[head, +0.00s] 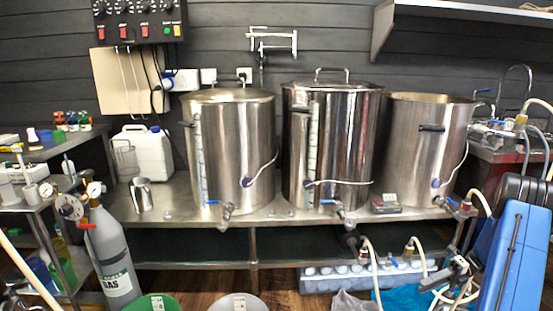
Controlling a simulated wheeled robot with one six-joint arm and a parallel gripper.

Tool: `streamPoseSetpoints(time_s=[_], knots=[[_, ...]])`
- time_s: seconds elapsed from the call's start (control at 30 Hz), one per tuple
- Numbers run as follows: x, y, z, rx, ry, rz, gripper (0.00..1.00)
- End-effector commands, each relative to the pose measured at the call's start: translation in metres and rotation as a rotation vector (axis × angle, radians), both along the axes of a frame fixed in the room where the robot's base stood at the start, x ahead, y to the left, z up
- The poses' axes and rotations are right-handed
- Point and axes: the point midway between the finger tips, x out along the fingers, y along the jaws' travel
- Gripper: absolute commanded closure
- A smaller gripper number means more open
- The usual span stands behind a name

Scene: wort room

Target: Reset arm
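The task names no object apart from my arm.
Three steel kettles, left (233,150), middle (330,145) and right (425,150), stand on a steel bench (285,224) with taps at its front. A grey gas cylinder (112,255) stands front left.

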Motion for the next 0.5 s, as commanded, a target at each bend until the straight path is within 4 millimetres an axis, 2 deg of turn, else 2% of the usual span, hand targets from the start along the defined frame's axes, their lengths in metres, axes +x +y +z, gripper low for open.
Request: streamPoseSetpoints(time_s=[0.2,0.5], knots=[[0.0,0.038,0.046,-0.101,-0.164,0.116,0.74],[-0.013,0.096,0.107,-0.235,-0.432,0.321,0.74]])
